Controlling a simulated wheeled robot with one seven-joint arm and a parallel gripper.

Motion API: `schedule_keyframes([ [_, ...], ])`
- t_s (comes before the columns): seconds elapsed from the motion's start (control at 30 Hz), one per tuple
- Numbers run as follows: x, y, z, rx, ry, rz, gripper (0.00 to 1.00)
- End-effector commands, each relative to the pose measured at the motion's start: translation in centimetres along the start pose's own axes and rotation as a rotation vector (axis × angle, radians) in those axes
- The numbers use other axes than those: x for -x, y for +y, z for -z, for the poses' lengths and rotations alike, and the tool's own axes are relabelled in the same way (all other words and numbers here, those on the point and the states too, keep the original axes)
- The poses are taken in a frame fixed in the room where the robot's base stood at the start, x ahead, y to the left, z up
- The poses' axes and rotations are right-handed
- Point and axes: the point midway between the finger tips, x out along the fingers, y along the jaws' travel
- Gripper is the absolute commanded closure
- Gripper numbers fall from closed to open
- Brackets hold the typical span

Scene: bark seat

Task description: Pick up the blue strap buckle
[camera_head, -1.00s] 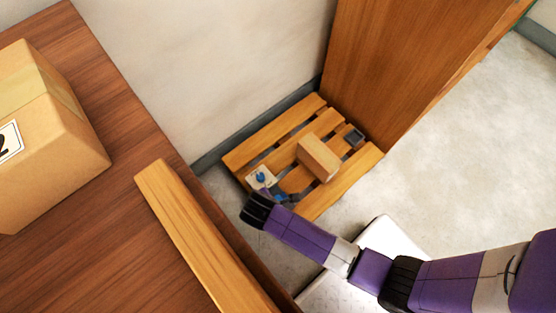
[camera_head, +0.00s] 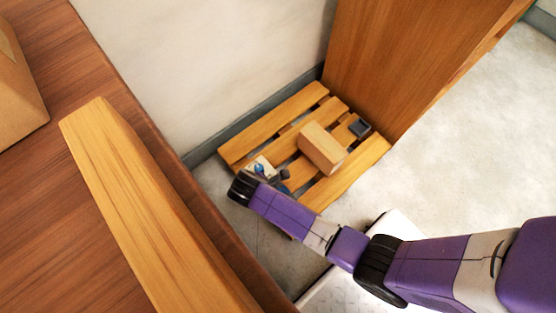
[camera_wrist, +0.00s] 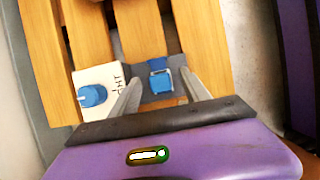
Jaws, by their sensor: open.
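The blue strap buckle (camera_wrist: 162,80) shows in the wrist view, on a dark grey piece lying on a wooden slatted pallet (camera_wrist: 205,40). My gripper (camera_wrist: 160,76) is open, with one finger on each side of the buckle in the picture. I cannot tell whether the fingers are level with it or above it, and I see no contact. In the head view, a blue piece (camera_head: 285,175) shows beside my wrist, partly hidden by my arm.
A white block with a blue knob (camera_wrist: 92,95) stands just left of the fingers. A cardboard box (camera_head: 322,148) and a dark grey item (camera_head: 359,128) lie farther along the pallet. A wall, a wooden panel (camera_head: 400,60) and a brown table (camera_head: 45,215) bound the space.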

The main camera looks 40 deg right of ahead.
Motion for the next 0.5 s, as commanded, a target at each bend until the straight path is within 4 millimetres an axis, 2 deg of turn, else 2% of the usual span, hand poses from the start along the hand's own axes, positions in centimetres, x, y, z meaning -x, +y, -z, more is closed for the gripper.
schedule_keyframes([
  [0.03,-0.96,-0.04,0.12,-0.001,0.000,0.001,0.45],
  [0.07,-1.11,-0.04,0.09,-0.001,0.000,0.001,0.45],
  [0.3,-1.07,-0.03,-0.02,-0.001,0.001,0.000,0.45],
  [0.37,-1.06,-0.03,-0.01,-0.001,0.000,0.000,0.55],
  [0.5,-1.06,-0.03,0.00,-0.001,0.001,0.000,0.83],
])
